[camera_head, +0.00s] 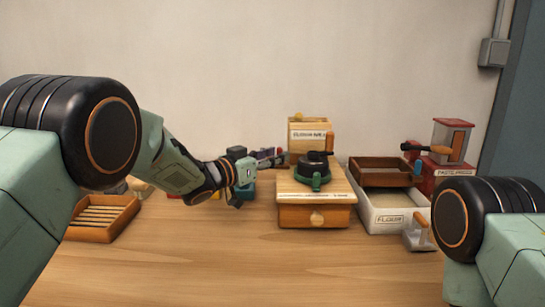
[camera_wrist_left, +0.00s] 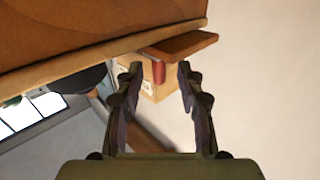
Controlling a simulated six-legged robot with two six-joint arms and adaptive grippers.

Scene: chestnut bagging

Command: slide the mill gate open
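In the left wrist view my left gripper (camera_wrist_left: 158,90) is open, with nothing held. Beyond and between its fingers, a flat brown wooden piece (camera_wrist_left: 185,45) sticks out beside a larger wooden body; it may be the mill gate, but I cannot tell for certain. Contact does not show. My right gripper is out of view.
A labelled wooden box (camera_head: 309,130) stands behind the mill. On the right are a white flour bin (camera_head: 385,222), a brown tray (camera_head: 385,163), a scoop (camera_head: 419,236) and a red paste press (camera_head: 452,145). A slatted wooden tray (camera_head: 100,235) is left. The front table is clear.

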